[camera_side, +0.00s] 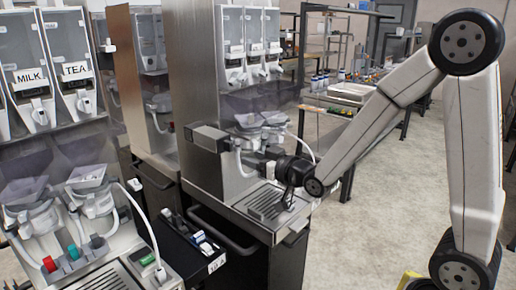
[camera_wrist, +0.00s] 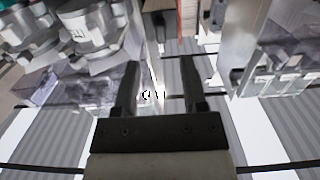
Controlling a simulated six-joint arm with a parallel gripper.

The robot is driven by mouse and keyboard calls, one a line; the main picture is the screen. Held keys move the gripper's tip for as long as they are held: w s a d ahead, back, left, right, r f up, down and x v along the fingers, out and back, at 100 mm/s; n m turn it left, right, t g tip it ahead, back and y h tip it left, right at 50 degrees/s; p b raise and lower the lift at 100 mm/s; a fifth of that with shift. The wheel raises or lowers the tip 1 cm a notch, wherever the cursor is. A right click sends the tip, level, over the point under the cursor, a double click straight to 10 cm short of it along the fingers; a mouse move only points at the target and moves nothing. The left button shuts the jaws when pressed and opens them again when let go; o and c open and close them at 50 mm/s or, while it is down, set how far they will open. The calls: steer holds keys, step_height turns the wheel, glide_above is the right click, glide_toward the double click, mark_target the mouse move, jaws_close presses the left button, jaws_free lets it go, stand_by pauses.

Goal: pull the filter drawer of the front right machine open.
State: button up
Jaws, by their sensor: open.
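The front right machine (camera_side: 200,80) is a tall steel cabinet in the middle of the side view.
The front left machine (camera_side: 50,120) has MILK and TEA canisters and a white hose. A black tray (camera_side: 190,240) with small items lies between the machines. Another machine (camera_side: 145,100) stands behind. A long workbench (camera_side: 370,95) is at the back.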

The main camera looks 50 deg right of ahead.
mark_target(231, 145)
steer(key=shift+w+r+t, duration=0.1)
steer(key=shift+r+t, duration=0.3)
steer(key=shift+r, duration=0.1)
steer(key=shift+w, duration=3.9)
jaws_close()
